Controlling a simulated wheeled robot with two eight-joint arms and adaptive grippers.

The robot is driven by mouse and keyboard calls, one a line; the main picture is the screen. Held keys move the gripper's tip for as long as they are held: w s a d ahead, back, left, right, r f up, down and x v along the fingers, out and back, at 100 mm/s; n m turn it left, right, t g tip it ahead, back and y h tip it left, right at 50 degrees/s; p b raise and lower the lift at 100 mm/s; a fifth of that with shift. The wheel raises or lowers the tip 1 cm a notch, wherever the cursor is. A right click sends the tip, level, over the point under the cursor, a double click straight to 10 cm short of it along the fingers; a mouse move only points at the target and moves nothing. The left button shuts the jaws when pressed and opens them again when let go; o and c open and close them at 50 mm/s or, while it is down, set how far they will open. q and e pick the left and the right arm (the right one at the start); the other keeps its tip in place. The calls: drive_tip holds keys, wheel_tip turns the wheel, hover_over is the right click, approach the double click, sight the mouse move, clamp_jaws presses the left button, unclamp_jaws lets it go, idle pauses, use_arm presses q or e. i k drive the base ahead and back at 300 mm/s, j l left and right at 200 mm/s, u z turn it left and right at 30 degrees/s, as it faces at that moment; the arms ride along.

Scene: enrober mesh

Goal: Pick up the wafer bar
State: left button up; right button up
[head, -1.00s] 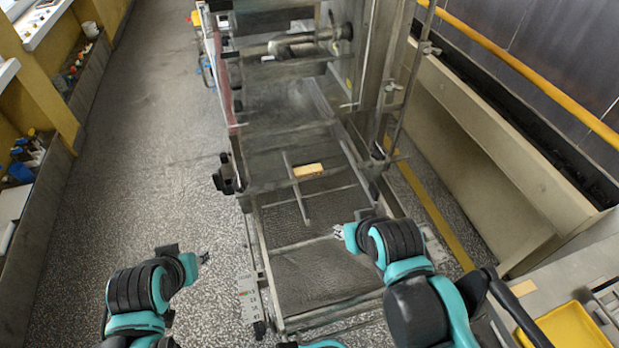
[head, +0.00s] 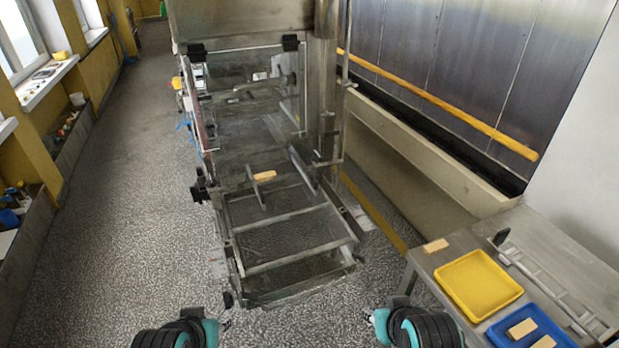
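A tan wafer bar (head: 264,175) lies on the wire mesh of the enrober, near a thin rail that crosses the mesh, in the middle of the head view. Another tan bar (head: 435,246) lies on the steel table at the right, by the yellow tray. My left gripper (head: 226,325) is low in the view, left of the mesh's front end. My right gripper (head: 371,319) is low in the view, right of that end. Both are small here; their fingertips look apart, with nothing between them. Both are well away from the bars.
The enrober's mesh bed (head: 290,236) extends toward me inside a metal frame. On the steel table (head: 425,265) stand a yellow tray (head: 480,283) and a blue tray (head: 497,333) with tan bars. A long metal trough (head: 420,160) runs along the right wall. Floor at the left is clear.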

sight(270, 175)
drive_tip(key=j+z, duration=0.1)
drive_tip(key=z, duration=0.3)
drive_tip(key=i+j+z, duration=0.1)
drive_tip(key=z, duration=0.35)
drive_tip(key=j+z, duration=0.15)
drive_tip(key=z, duration=0.25)
drive_tip(key=j+z, duration=0.2)
drive_tip(key=z, duration=0.2)
drive_tip(key=j+z, duration=0.15)
drive_tip(key=z, duration=0.25)
drive_tip(key=i, duration=0.05)
